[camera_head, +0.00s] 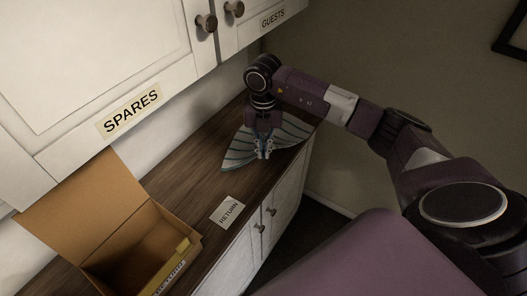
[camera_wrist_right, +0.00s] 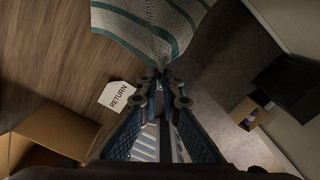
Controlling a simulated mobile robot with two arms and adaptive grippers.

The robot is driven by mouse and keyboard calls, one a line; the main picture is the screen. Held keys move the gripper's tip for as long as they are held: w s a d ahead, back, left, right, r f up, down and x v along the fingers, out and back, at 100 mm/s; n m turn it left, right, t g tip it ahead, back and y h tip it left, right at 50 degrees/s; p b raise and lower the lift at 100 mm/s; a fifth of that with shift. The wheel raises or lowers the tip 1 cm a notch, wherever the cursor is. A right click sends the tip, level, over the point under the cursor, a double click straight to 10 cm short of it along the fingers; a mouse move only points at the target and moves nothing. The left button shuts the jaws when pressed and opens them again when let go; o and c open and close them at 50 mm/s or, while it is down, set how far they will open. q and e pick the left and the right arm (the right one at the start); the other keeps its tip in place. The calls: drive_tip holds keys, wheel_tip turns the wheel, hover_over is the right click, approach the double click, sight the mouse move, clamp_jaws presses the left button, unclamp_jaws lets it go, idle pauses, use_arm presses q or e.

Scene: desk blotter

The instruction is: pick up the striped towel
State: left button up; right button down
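The striped towel (camera_head: 240,146) is pale with green stripes and lies fanned out at the far end of the wooden counter. It also shows at the top of the right wrist view (camera_wrist_right: 150,22), its folds gathering toward my fingertips. My right gripper (camera_head: 264,152) points down over the towel's near edge. In the right wrist view its fingertips (camera_wrist_right: 166,80) are close together with the gathered cloth between them. I cannot tell whether any of the towel is off the counter. My left gripper is not in view.
An open cardboard box (camera_head: 146,250) stands on the counter (camera_head: 195,190) at lower left. A RETURN card (camera_head: 228,212) lies between box and towel. White cupboards labelled SPARES (camera_head: 129,111) and GUESTS (camera_head: 273,18) overhang the counter. Cabinet doors with knobs (camera_head: 261,228) are below its front edge.

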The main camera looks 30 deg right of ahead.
wheel_tip(320, 180, up, 34)
drive_tip(key=shift+p, duration=0.35)
idle(0.7)
